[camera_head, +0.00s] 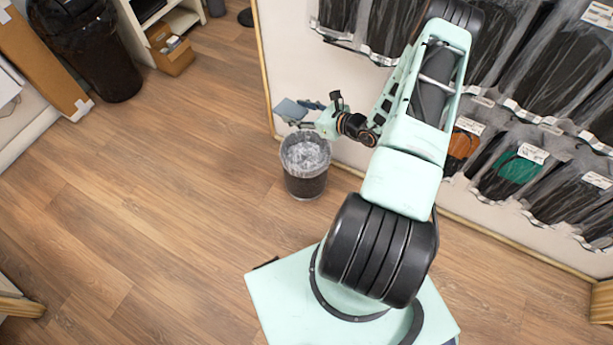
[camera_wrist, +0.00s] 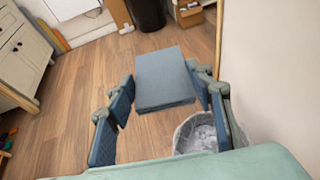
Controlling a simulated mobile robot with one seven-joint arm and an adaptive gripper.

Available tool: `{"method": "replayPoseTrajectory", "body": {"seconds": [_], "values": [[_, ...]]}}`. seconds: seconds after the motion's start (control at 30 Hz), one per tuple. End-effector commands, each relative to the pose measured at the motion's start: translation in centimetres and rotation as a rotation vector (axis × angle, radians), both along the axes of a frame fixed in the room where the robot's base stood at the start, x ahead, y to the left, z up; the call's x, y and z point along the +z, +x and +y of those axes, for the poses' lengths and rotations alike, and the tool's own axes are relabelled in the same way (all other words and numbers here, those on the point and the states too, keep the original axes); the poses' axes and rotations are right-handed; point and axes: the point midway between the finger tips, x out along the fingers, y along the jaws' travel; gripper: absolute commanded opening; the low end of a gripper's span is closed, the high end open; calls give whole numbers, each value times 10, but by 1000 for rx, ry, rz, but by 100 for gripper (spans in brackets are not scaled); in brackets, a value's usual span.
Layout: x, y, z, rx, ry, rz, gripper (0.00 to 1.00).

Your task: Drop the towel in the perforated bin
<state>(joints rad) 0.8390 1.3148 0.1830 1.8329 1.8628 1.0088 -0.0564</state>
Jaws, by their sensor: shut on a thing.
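The towel (camera_head: 290,109) is a folded blue-grey block. It also shows in the wrist view (camera_wrist: 163,75), between the blue finger pads. My gripper (camera_head: 311,112) is shut on it and holds it up in the air. The perforated bin (camera_head: 305,182) is a small dark round basket with a pale, crumpled liner, standing on the floor against the wall. In the head view the towel appears just above and left of the bin's rim. In the wrist view the bin (camera_wrist: 190,137) lies below and right of the towel, partly hidden by my gripper.
A wall rack with several bagged insoles (camera_head: 520,165) stands right of the bin, close to my arm. A large black bin (camera_head: 88,50), a cardboard box (camera_head: 172,55) and a leaning cardboard panel (camera_head: 40,60) are at the far left. The wooden floor (camera_head: 170,190) is clear.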

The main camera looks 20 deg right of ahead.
Motion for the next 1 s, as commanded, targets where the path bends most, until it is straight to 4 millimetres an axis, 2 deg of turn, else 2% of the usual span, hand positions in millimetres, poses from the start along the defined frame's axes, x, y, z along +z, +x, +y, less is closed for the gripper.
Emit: {"method": "replayPoseTrajectory", "body": {"seconds": [0.03, 0.1, 0.3, 0.4, 0.6, 0.77, 1.0], "values": [[-38, 1, -8, -34, 4, 2, 39], [-69, 4, -17, -78, 5, 1, 39], [-145, 8, -41, -191, 4, 1, 39], [-170, 9, -50, -233, 3, 1, 39], [-191, 9, -59, -274, 1, -1, 39], [-198, 9, -60, -277, -1, 0, 39], [-224, 9, -59, -276, 0, 0, 39]]}}
